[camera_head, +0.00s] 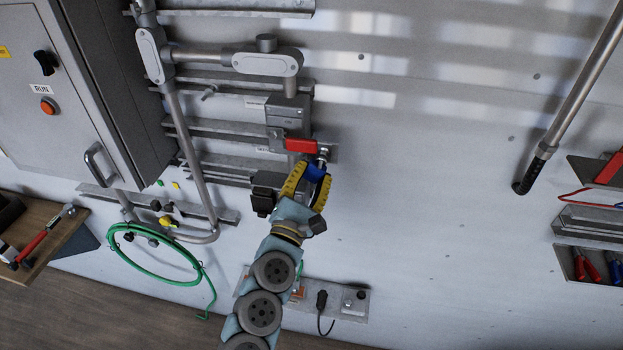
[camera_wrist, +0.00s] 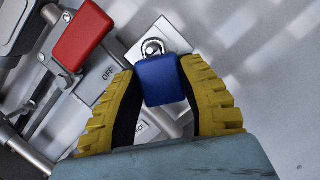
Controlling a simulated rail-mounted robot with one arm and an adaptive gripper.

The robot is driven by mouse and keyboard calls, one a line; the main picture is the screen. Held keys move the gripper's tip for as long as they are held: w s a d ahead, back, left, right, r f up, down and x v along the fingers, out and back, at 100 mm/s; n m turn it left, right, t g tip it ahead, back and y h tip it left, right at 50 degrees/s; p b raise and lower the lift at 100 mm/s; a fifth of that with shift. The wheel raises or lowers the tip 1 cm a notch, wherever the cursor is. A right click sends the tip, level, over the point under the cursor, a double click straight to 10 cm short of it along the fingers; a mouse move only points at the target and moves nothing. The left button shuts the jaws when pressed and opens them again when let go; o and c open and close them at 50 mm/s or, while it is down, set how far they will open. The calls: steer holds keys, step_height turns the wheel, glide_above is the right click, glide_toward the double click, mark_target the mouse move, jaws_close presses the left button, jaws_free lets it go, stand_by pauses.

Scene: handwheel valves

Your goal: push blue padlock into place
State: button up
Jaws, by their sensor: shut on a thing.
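The blue padlock (camera_wrist: 160,80) is between the yellow ribbed fingers of my gripper (camera_wrist: 160,100) in the wrist view. Its metal shackle (camera_wrist: 152,48) points up, over a light metal plate (camera_wrist: 166,32). Whether the shackle passes through the plate cannot be told. In the head view my gripper (camera_head: 306,184) is shut on the padlock (camera_head: 317,170), just below the red handle (camera_head: 300,146) of a grey switch box. The red handle (camera_wrist: 82,36) shows at upper left in the wrist view, beside an "OFF" label.
A grey conduit (camera_head: 215,58) and metal rails run along the wall at left. A cabinet (camera_head: 75,85) stands at far left. A green hose (camera_head: 150,270) hangs low at left. The wall right of my gripper is mostly clear up to a slanted pipe (camera_head: 580,85).

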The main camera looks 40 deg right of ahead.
steer(key=shift+w+d, duration=0.1)
steer(key=shift+d, duration=0.05)
steer(key=o, duration=1.2)
steer(key=shift+v, duration=6)
steer(key=shift+f, duration=0.1)
